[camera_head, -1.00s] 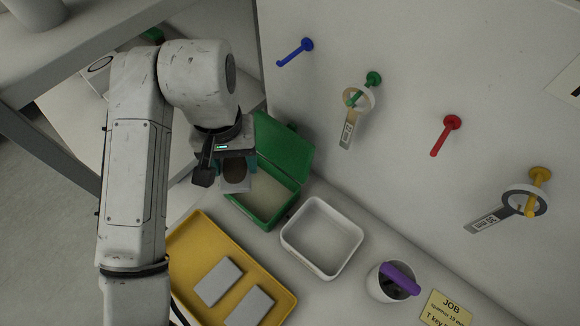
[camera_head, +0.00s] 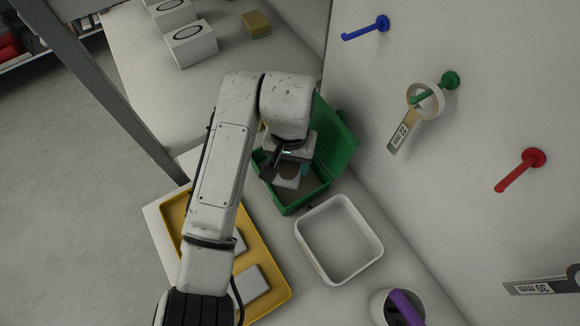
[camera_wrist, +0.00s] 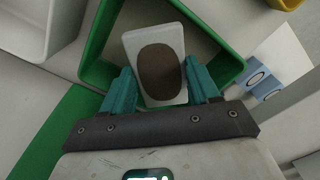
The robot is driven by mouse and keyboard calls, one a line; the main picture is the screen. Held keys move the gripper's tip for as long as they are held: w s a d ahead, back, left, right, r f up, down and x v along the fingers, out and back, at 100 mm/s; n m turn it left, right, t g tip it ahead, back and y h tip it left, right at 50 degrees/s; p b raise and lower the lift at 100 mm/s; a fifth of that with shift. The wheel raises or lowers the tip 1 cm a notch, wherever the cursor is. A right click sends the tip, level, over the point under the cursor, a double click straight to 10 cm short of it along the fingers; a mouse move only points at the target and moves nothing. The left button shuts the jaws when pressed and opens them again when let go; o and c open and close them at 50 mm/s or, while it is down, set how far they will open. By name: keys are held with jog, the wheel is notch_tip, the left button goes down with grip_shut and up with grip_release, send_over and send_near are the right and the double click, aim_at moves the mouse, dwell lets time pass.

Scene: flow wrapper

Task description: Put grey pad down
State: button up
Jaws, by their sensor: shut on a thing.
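The grey pad (camera_wrist: 136,44) is a light grey block with a dark brown oval on its face. My gripper (camera_wrist: 160,72) is shut on it, with one teal finger at each side. In the head view the pad (camera_head: 286,184) hangs under my gripper (camera_head: 290,170), over the opening of the green box (camera_head: 312,199). The green box, with its lid open at the back, also shows around the pad in the wrist view (camera_wrist: 95,72). I cannot tell whether the pad touches the box floor.
An empty white tray (camera_head: 371,262) stands right of the green box. A yellow tray (camera_head: 277,302) with grey pads (camera_head: 250,285) lies in front, partly behind my arm. A cup with a purple thing (camera_head: 405,306) stands at lower right. Pegs (camera_head: 521,170) stick out of the wall.

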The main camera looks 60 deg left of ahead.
aim_at(289, 166)
jog(key=shift+f, duration=2.15)
jog(key=shift+f, duration=0.1)
jog(key=o, duration=1)
notch_tip(289, 166, up, 12)
jog(key=shift+r+p, duration=0.15)
jog(key=shift+p, duration=0.2)
jog(key=shift+s, duration=0.1)
